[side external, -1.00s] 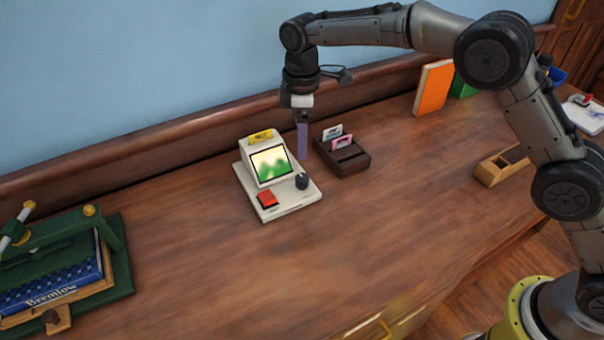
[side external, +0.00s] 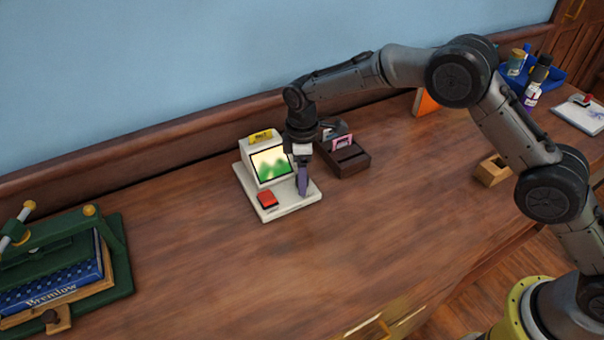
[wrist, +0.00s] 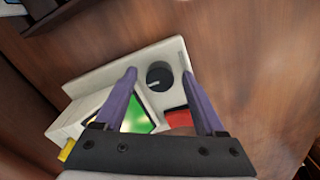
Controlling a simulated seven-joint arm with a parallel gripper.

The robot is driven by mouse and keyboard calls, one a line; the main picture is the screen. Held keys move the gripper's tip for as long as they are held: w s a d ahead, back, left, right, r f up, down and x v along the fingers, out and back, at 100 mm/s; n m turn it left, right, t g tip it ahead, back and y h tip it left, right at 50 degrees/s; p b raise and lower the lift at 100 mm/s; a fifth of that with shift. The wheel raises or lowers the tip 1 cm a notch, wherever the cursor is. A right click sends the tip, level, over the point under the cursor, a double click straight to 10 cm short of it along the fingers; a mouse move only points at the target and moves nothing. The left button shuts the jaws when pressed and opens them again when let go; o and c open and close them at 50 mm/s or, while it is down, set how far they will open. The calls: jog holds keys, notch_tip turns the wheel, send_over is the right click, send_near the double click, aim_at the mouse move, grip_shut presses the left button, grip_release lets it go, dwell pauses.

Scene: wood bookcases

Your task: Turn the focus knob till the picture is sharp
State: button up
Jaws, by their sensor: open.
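The white slide viewer (side external: 281,208) stands on the wooden desk. Its screen (side external: 271,164) shows a blurred green and yellow picture; a yellow label sits on top and a red button (side external: 267,199) is at its front. My gripper (side external: 303,190) points down over the right part of the viewer and hides the knob in the side view. In the wrist view the dark round focus knob (wrist: 159,76), with a pale pointer line, lies between the two purple fingers (wrist: 160,82). The fingers are open and apart from it. I cannot tell how far above the knob the tips are.
A dark slide box (side external: 350,160) with upright slides stands just behind and right of the viewer. A green press (side external: 118,262) with a blue book is at far left. A blue tray of bottles and a wooden block (side external: 491,171) are right. The desk front is clear.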

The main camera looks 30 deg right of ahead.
grip_shut()
dwell(0.4)
jog(key=m, duration=0.5)
jog(key=shift+m, duration=0.4)
jog(key=m, duration=0.5)
jog(key=shift+m, duration=0.4)
grip_release()
